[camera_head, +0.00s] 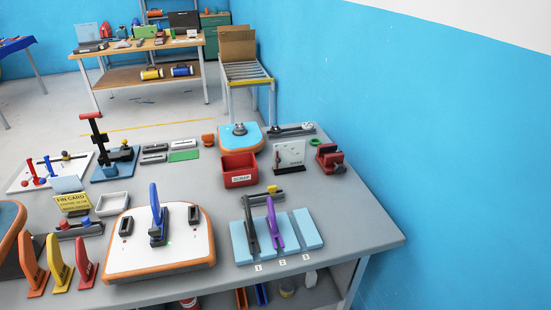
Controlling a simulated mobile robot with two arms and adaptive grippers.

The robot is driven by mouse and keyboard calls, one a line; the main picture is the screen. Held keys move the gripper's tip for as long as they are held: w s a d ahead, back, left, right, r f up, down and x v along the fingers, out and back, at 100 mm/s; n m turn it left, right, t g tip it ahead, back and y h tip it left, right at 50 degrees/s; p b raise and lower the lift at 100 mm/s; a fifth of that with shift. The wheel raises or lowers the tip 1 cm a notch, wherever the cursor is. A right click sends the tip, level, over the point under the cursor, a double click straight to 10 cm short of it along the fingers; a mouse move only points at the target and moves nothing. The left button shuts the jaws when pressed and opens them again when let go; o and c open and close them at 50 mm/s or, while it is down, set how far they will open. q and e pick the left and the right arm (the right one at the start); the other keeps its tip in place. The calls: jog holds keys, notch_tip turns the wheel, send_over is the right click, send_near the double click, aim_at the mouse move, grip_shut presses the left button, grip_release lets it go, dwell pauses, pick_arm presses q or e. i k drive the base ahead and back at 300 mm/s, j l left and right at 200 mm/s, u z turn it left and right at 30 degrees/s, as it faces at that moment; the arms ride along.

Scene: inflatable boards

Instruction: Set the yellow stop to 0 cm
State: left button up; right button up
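No gripper shows in the head view. I cannot tell for sure which part is the yellow stop. A small yellowish knob (273,189) sits at the right end of a short dark rail (258,196), behind the light blue boards. Another small yellowish knob (66,155) sits on a dark bar on the white board (30,179) at the left back. No centimetre scale or 0 mark can be read at this distance.
The grey bench (345,228) is crowded: a white-topped orange-edged board (185,248) with a blue lever, light blue boards (308,228), a red scrap box (240,168), red, yellow and orange fins (60,264) at front left. A blue wall stands at right.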

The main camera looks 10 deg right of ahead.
aim_at(67, 157)
jog(key=i+u, duration=0.15)
jog(key=u, duration=0.2)
jog(key=i+u, duration=0.15)
jog(key=u, duration=0.2)
jog(key=i+l+u, duration=0.1)
jog(key=u, duration=0.25)
